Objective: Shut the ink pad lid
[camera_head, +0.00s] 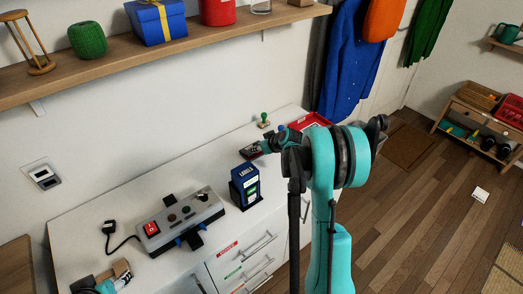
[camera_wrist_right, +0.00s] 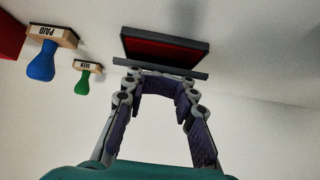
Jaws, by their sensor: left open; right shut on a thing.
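The ink pad (camera_head: 251,151) lies on the white cabinet top, by my right gripper (camera_head: 268,146). In the right wrist view the ink pad shows a dark frame around a red face (camera_wrist_right: 165,50), with a grey bar (camera_wrist_right: 160,68) along its near edge. My right gripper (camera_wrist_right: 160,88) has its fingertips at that edge and is shut on the ink pad lid; the contact itself is hard to see.
A blue stamp (camera_wrist_right: 42,65) and a green stamp (camera_wrist_right: 84,80) stand left of the pad in the wrist view. A red tray (camera_head: 311,121) is behind my right arm. A blue box (camera_head: 244,187) and a grey control box (camera_head: 180,219) stand on the cabinet top. A shelf (camera_head: 180,48) hangs above.

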